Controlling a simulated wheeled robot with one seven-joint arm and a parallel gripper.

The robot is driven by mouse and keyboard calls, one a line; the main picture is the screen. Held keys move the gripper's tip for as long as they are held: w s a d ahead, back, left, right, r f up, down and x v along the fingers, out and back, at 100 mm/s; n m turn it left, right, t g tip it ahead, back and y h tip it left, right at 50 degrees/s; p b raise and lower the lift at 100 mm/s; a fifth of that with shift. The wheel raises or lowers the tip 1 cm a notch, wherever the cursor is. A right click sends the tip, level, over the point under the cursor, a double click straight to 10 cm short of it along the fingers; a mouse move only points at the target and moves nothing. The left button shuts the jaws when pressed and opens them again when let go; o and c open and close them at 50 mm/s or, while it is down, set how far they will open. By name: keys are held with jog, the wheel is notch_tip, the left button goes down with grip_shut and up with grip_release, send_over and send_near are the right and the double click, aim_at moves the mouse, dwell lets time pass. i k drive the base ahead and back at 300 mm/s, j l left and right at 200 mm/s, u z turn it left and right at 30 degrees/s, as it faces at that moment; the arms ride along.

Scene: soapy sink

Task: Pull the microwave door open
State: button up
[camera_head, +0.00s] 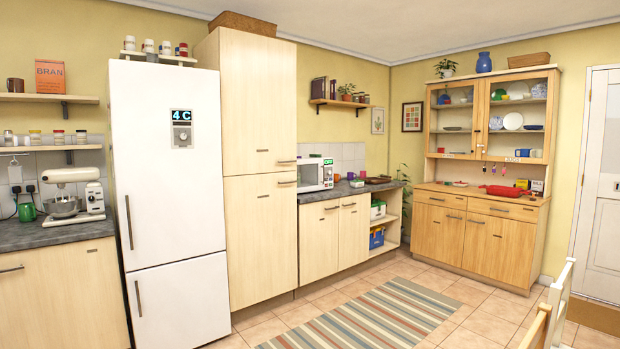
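The white microwave (314,175) stands on the dark worktop to the right of the tall wooden cupboard. Its door looks shut, with a dark window. A panel with a green lit display is at its right side. The microwave is small in this view, and its left part is partly hidden by the tall cupboard. My gripper is not in view.
The worktop (320,195) also holds mugs and a dark tray to the right of the microwave. A striped rug (365,318) lies on the tiled floor in front. A white fridge (168,230) and tall cupboard (260,240) stand left. A wooden rail (545,318) is at lower right.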

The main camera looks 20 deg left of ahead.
aim_at(320, 168)
jog(key=i+j+u, duration=0.15)
jog(key=i+u, duration=0.55)
jog(key=i+j+u, duration=0.25)
jog(key=i, duration=0.65)
jog(key=i+u, duration=0.25)
jog(key=i, duration=0.65)
jog(key=i+l+z, duration=0.25)
jog(key=i, duration=0.35)
jog(key=i+z, duration=0.3)
jog(key=i, duration=0.3)
jog(key=i+j+z, duration=0.1)
jog(key=i+z, duration=0.15)
jog(key=i, duration=0.35)
jog(key=i+j+z, duration=0.25)
jog(key=i, duration=0.35)
jog(key=i+l, duration=0.1)
jog(key=i, duration=0.5)
jog(key=i+l, duration=0.15)
jog(key=i, duration=0.45)
jog(key=i+l, duration=0.1)
jog(key=i, duration=0.45)
